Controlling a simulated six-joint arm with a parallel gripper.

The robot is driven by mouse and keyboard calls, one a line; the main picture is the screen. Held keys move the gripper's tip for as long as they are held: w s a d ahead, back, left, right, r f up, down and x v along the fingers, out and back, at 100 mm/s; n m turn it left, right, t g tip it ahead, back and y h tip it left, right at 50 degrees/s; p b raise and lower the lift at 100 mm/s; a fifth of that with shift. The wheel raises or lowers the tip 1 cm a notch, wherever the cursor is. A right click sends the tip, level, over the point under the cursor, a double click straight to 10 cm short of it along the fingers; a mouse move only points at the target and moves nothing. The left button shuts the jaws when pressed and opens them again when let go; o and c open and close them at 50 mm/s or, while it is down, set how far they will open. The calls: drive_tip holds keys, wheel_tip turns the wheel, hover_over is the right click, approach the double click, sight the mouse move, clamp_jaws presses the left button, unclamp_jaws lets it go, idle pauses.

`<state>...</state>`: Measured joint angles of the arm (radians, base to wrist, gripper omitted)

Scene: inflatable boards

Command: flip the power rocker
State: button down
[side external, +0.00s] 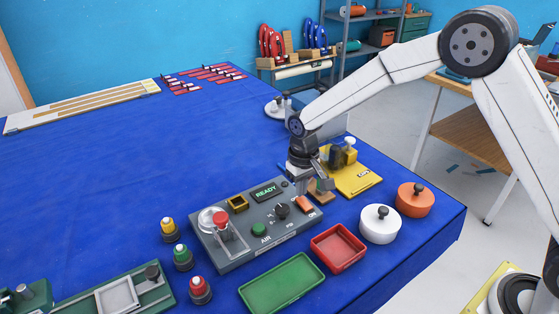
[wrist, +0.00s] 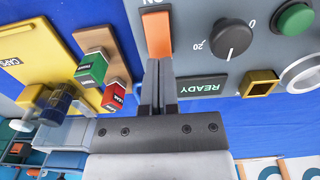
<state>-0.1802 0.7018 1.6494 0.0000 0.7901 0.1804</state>
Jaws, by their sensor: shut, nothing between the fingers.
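The power rocker is an orange switch (side external: 304,204) at the right end of the grey control panel (side external: 236,250). In the wrist view the orange rocker (wrist: 157,38) lies straight ahead of the fingertips, beside the letters ON. My gripper (side external: 305,190) points down over that end of the panel. In the wrist view my gripper (wrist: 158,66) has its fingers together with nothing between them. The tips are at the rocker's near edge and overlap it in view. I cannot tell whether they touch it or which way it is tipped.
The panel carries a black knob (side external: 282,210), a READY display (side external: 266,190), a green button (side external: 259,229) and a red button (side external: 221,219) by a clear guard.

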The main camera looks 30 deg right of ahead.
sight(301, 199)
drive_tip(key=shift+f, duration=0.85)
idle(0.8)
drive_tip(key=shift+r, duration=3.5)
drive_tip(key=s+d+t, duration=0.1)
drive_tip(key=s+d, duration=0.3)
drive_tip(key=s, duration=0.6)
drive_tip(key=s+d+t, duration=0.1)
drive_tip(key=s+d, duration=0.3)
drive_tip(key=s, duration=0.6)
drive_tip(key=shift+d+f+t, duration=0.25)
drive_tip(key=shift+d+t, duration=0.05)
drive_tip(key=shift+d, duration=0.1)
drive_tip(key=shift+s, duration=0.1)
